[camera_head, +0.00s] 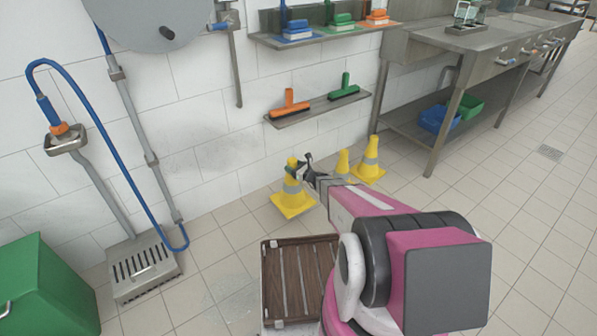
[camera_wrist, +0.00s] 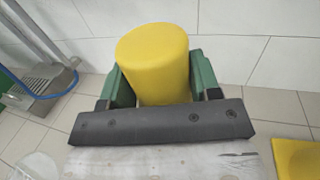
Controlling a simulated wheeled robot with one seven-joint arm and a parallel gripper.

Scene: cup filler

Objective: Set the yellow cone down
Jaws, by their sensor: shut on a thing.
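The yellow cone (camera_head: 293,205), with a grey band and a square base, stands upright near the wall in the head view. My gripper (camera_head: 298,170) is shut on its upper part. In the wrist view the cone's rounded yellow top (camera_wrist: 153,65) sits between the two green fingers of my gripper (camera_wrist: 160,85). The lower part of the cone is hidden there by the dark gripper body. I cannot tell whether its base touches the floor.
A wooden-slatted tray (camera_head: 300,270) is in front. Tiled floor (camera_head: 228,235) is clear to the left.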

